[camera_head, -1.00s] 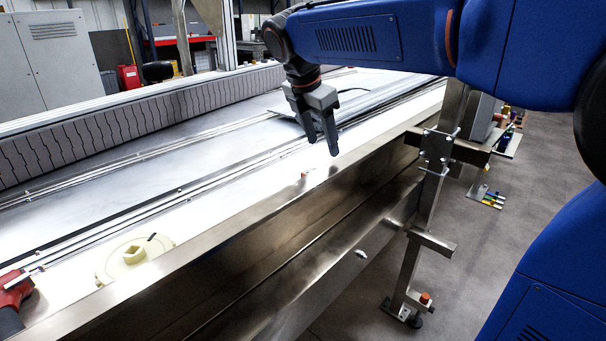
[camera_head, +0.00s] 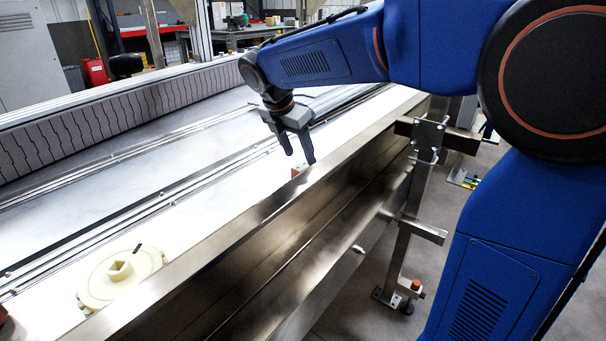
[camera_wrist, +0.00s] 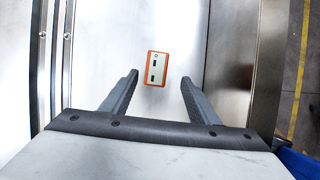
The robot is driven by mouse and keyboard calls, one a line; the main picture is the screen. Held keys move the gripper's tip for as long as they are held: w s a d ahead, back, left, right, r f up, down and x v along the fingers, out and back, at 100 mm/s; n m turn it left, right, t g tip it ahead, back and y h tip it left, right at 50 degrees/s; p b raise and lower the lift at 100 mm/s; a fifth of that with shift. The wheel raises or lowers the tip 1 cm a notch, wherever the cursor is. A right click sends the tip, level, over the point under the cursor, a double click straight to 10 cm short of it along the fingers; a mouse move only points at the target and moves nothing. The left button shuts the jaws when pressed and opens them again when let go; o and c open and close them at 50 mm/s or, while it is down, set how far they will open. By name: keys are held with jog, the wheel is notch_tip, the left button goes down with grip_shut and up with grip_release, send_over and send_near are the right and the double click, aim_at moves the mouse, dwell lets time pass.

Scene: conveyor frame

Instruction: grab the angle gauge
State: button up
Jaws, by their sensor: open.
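The angle gauge appears to be the small orange-rimmed box with a pale face and two dark windows (camera_wrist: 157,68) in the wrist view. It lies on the white strip of the conveyor, just beyond and between my fingertips. In the head view only a small reddish part of it (camera_head: 296,172) shows below my gripper (camera_head: 301,158). My gripper is open and empty, with its fingers pointing down above the conveyor. In the wrist view the fingers (camera_wrist: 159,77) are spread to either side of the gauge, with no contact visible.
The steel side rail (camera_head: 230,228) of the conveyor runs close to the right of the gauge. A cream round part with a square hub (camera_head: 120,281) lies on the strip at the lower left. Thin metal guide rails (camera_head: 150,207) run along the left. The strip around the gauge is clear.

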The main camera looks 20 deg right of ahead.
aim_at(303, 166)
jog(key=shift+w+x, duration=0.15)
jog(key=shift+x, duration=1.75)
jog(key=shift+w+x, duration=0.1)
jog(key=shift+x, duration=1.8)
jog(key=shift+a, duration=0.2)
jog(key=c, duration=1.2)
